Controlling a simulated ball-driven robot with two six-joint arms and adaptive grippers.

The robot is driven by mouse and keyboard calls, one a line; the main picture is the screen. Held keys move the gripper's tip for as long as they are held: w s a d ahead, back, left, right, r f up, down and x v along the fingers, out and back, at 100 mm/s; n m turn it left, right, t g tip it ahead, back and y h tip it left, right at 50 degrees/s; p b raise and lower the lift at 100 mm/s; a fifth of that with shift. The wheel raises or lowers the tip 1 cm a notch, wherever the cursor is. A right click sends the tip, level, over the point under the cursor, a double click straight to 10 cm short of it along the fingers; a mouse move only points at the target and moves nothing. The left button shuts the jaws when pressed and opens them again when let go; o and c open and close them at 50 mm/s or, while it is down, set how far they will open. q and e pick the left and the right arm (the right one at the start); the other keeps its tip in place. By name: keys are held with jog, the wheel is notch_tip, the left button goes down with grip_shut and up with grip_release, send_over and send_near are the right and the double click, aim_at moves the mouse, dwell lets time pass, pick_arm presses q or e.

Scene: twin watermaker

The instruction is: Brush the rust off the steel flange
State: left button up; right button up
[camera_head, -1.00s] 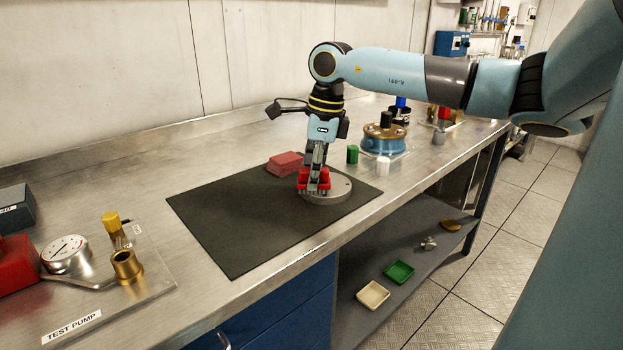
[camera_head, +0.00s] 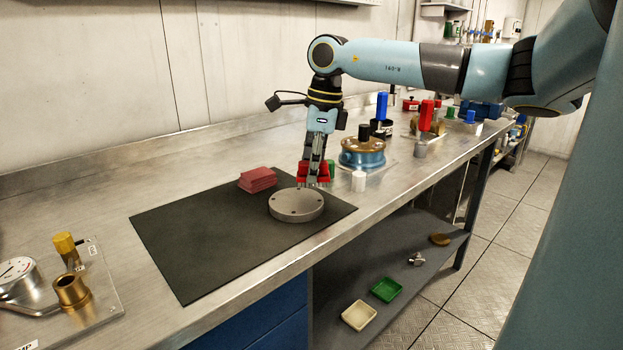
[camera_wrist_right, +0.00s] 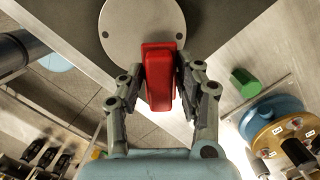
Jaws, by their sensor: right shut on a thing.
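The steel flange (camera_head: 296,205) is a round grey disc with bolt holes, lying flat on the black mat (camera_head: 200,250). Its visible top looks plain grey; I see no clear rust patch. The bristles are hard to make out. My left gripper is out of view.
A red stacked block (camera_head: 258,179) lies on the mat behind the flange. A test pump plate (camera_head: 100,300) is at the left front. The mat's left part is bare.

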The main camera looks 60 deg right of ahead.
jog(key=shift+a+r+p, duration=0.15)
jog(key=shift+r, duration=0.35)
jog(key=shift+a+r+p, duration=0.15)
jog(key=shift+r, duration=0.35)
jog(key=shift+d+r, duration=0.1)
jog(key=shift+r, duration=0.25)
jog(key=shift+d+r+p, duration=0.1)
jog(key=shift+r+p, duration=0.4)
jog(key=shift+r, duration=0.9)
jog(key=shift+r+p, duration=0.2)
jog(key=shift+p, duration=0.15)
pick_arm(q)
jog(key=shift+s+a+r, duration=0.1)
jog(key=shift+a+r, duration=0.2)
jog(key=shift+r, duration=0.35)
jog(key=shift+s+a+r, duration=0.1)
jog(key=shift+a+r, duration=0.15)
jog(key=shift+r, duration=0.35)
